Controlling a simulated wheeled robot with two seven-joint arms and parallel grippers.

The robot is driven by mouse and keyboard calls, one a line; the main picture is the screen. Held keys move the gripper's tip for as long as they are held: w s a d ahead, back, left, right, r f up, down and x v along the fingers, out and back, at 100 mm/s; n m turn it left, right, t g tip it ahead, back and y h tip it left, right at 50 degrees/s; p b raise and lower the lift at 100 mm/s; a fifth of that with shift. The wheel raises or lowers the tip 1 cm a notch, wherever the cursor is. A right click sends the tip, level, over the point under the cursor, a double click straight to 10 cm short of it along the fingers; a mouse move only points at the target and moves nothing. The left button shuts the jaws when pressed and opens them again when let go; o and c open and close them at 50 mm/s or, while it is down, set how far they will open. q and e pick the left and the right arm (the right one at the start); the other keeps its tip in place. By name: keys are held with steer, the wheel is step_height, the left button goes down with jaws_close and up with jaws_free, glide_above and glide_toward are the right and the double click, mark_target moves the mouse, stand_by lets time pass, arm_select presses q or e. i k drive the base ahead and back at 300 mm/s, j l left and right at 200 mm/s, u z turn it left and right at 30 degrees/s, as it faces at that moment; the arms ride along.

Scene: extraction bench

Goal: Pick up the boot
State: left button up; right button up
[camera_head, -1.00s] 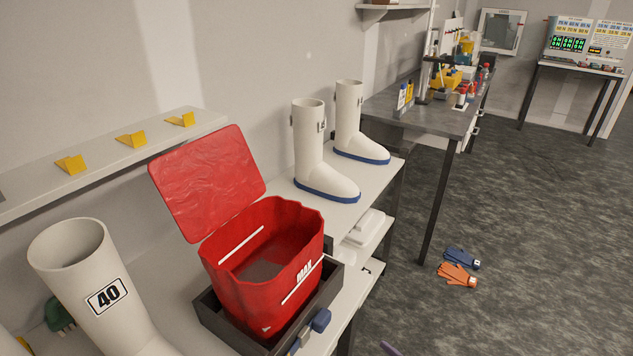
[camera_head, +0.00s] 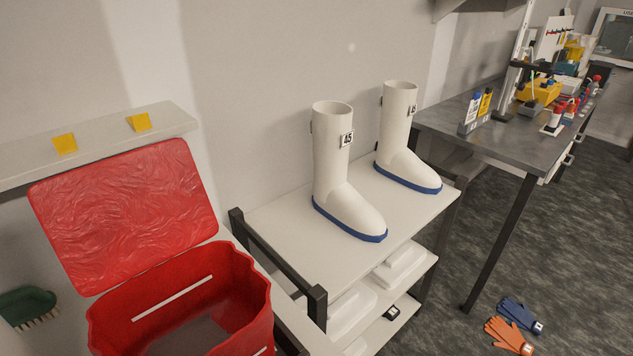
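Two tall white boots with blue soles stand upright on a white-topped shelf unit (camera_head: 275,222) in the head view. The nearer boot (camera_head: 338,180) carries a label that looks like 45 on its shaft, and its toe points to the lower right. The farther boot (camera_head: 401,135) stands behind it to the right, also labelled, with a gap between the two. Neither of my grippers shows in the head view.
A red bin (camera_head: 245,310) with its lid (camera_head: 128,212) open stands at the lower left. A green brush (camera_head: 28,303) is at the left edge. A dark workbench (camera_head: 505,137) with bottles stands at the right. Blue gloves (camera_head: 517,312) and orange gloves (camera_head: 508,337) lie on the floor.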

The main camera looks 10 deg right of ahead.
mark_target(334, 198)
steer(key=i+l+u, duration=0.2)
steer(key=l+u, duration=0.25)
steer(key=l, duration=0.3)
steer(key=i+l+u, duration=0.1)
steer(key=l+u, duration=0.3)
steer(key=l, duration=0.4)
steer(key=l+u, duration=0.45)
steer(key=l, duration=0.35)
steer(key=k+l+u, duration=0.25)
steer(key=l+u, duration=0.2)
steer(key=l, duration=0.3)
